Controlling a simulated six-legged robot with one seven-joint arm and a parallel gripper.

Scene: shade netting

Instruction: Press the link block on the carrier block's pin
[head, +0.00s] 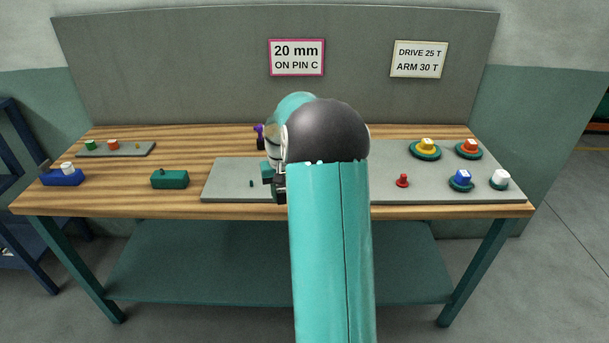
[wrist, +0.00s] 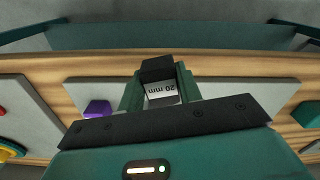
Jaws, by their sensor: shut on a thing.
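My gripper (wrist: 160,96) is shut on a block marked 20 mm (wrist: 162,92), with a pale labelled face and a dark part, in the wrist view. Its label reads upside down there. I take it for the link block. In the head view my arm mostly hides my gripper (head: 276,184), low over the middle grey plate (head: 228,183). A small dark pin (head: 251,184) stands on this plate, left of my gripper. A purple piece (wrist: 97,108) shows on the plate in the wrist view. I cannot tell which piece is the carrier block, or whether the held block touches anything.
A green block (head: 170,180) and a blue block (head: 62,177) with a white top stand on the left. A small grey tray (head: 98,151) lies behind them. The right plate (head: 390,157) carries several coloured round pieces and a red peg (head: 402,181). Two signs hang behind.

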